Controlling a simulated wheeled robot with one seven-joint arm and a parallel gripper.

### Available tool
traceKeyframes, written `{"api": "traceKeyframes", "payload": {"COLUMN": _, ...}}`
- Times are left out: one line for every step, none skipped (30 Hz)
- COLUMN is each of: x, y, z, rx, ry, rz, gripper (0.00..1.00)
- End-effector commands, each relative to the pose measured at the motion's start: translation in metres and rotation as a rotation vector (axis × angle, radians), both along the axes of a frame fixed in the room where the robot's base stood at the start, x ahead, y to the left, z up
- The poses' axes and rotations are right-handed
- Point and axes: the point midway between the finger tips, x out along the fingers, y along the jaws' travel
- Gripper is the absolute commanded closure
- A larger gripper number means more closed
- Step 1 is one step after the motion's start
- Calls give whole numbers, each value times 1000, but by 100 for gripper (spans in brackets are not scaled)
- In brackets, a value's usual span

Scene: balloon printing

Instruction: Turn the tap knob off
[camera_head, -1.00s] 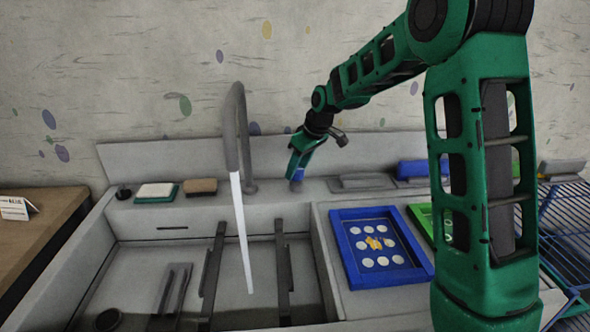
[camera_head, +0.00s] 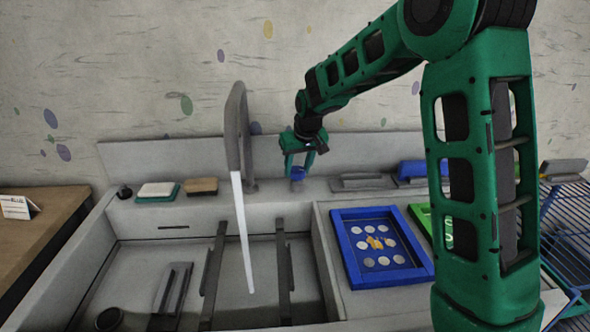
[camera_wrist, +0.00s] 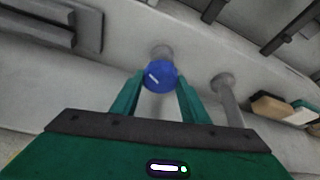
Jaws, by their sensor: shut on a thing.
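The tap knob (camera_wrist: 159,76) is blue with a short white mark on its face. It sits between the two fingers of my gripper (camera_wrist: 158,95) in the wrist view, and the gripper is shut on it. In the head view the blue knob (camera_head: 297,172) shows at the fingertips of my gripper (camera_head: 297,168), on the ledge behind the sink. The tap (camera_head: 233,125) is a tall grey curved spout left of the gripper. A white stream of water (camera_head: 242,235) runs from it into the sink (camera_head: 135,270).
A sponge on a green-edged tray (camera_head: 157,191) and a brown block (camera_head: 201,187) lie on the ledge at left. A blue frame with white discs (camera_head: 345,250) lies right of the sink. A blue wire rack (camera_head: 575,240) stands at far right.

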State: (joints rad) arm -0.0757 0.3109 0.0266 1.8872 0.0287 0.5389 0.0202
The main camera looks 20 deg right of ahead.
Motion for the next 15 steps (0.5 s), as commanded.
{"api": "traceKeyframes", "payload": {"x": 1, "y": 1, "z": 2, "rx": -1, "ry": -5, "rz": -43, "gripper": 82}}
{"api": "traceKeyframes", "payload": {"x": 1, "y": 2, "z": 2, "rx": 0, "ry": -5, "rz": -72, "gripper": 82}}
{"api": "traceKeyframes", "payload": {"x": 1, "y": 2, "z": 2, "rx": 0, "ry": -5, "rz": -109, "gripper": 82}}
{"api": "traceKeyframes", "payload": {"x": 1, "y": 2, "z": 2, "rx": 0, "ry": -5, "rz": -139, "gripper": 82}}
{"api": "traceKeyframes", "payload": {"x": 1, "y": 2, "z": 2, "rx": -1, "ry": -5, "rz": -166, "gripper": 82}}
{"api": "traceKeyframes", "payload": {"x": 2, "y": 2, "z": 2, "rx": 0, "ry": -5, "rz": -206, "gripper": 82}}
{"api": "traceKeyframes", "payload": {"x": 2, "y": 3, "z": 2, "rx": 0, "ry": -5, "rz": -233, "gripper": 82}}
{"api": "traceKeyframes", "payload": {"x": 2, "y": 3, "z": 2, "rx": -1, "ry": -6, "rz": -262, "gripper": 82}}
{"api": "traceKeyframes", "payload": {"x": 2, "y": 3, "z": 2, "rx": 0, "ry": -6, "rz": -300, "gripper": 82}}
{"api": "traceKeyframes", "payload": {"x": 2, "y": 4, "z": 2, "rx": 1, "ry": -6, "rz": -329, "gripper": 82}}
{"api": "traceKeyframes", "payload": {"x": 2, "y": 4, "z": 2, "rx": 0, "ry": -6, "rz": -358, "gripper": 82}}
{"api": "traceKeyframes", "payload": {"x": 2, "y": 4, "z": 2, "rx": 1, "ry": -6, "rz": -395, "gripper": 82}}
{"api": "traceKeyframes", "payload": {"x": 2, "y": 5, "z": 2, "rx": 1, "ry": -6, "rz": -423, "gripper": 82}}
{"api": "traceKeyframes", "payload": {"x": 3, "y": 5, "z": 2, "rx": 0, "ry": -6, "rz": -451, "gripper": 82}}
{"api": "traceKeyframes", "payload": {"x": 3, "y": 5, "z": 1, "rx": 1, "ry": -5, "rz": -489, "gripper": 82}}
